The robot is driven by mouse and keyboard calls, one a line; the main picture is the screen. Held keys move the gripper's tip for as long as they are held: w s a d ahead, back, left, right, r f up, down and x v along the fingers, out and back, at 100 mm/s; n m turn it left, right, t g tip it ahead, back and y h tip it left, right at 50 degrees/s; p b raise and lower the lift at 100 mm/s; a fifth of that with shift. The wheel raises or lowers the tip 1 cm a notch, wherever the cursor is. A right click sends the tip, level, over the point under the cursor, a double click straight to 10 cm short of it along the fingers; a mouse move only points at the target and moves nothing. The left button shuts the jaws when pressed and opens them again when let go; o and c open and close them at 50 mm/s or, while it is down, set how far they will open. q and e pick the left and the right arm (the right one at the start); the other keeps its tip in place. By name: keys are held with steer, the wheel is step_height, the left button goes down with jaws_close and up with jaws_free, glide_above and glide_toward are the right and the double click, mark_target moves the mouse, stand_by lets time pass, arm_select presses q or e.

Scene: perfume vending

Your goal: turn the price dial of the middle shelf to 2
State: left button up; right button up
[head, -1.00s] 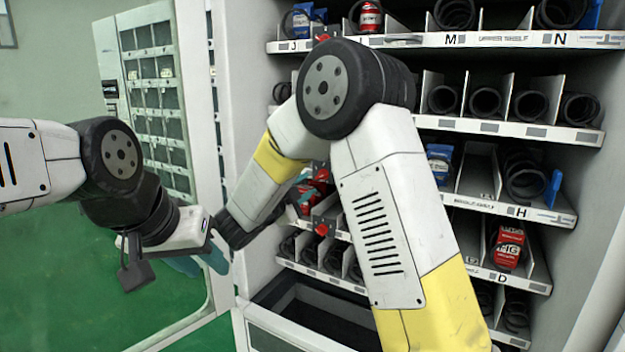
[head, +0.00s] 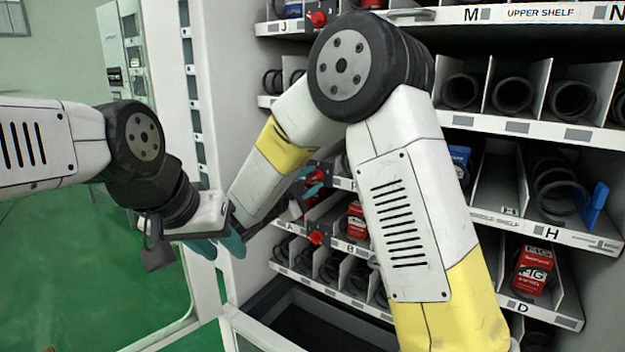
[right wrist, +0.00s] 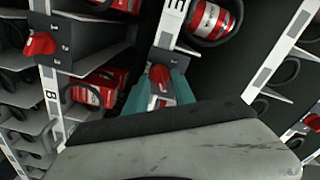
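The middle shelf of the vending machine carries a partly hidden label (head: 497,219). In the right wrist view its small red price dial (right wrist: 160,76) sits beside the E label. My right gripper (right wrist: 159,92) has its two teal fingers spread on either side of this dial; I cannot tell if they touch it. The dial's number is not readable. In the head view the dial (head: 317,177) is small and partly covered by my right arm. My left gripper (head: 218,245) has its teal fingers apart and empty, left of the machine.
Another red dial (right wrist: 40,43) is on the shelf with the B label, also seen in the head view (head: 316,237). Red cans (right wrist: 208,20) and boxes (head: 534,270) stand in the lanes. The open glass door (head: 205,300) is behind my left arm.

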steer(key=shift+c, duration=0.4)
jaws_close()
steer(key=n, duration=0.5)
steer(key=shift+n, duration=0.3)
steer(key=n, duration=0.6)
steer(key=shift+a, duration=0.1)
steer(key=shift+n, duration=0.3)
steer(key=shift+o, duration=0.4)
jaws_free()
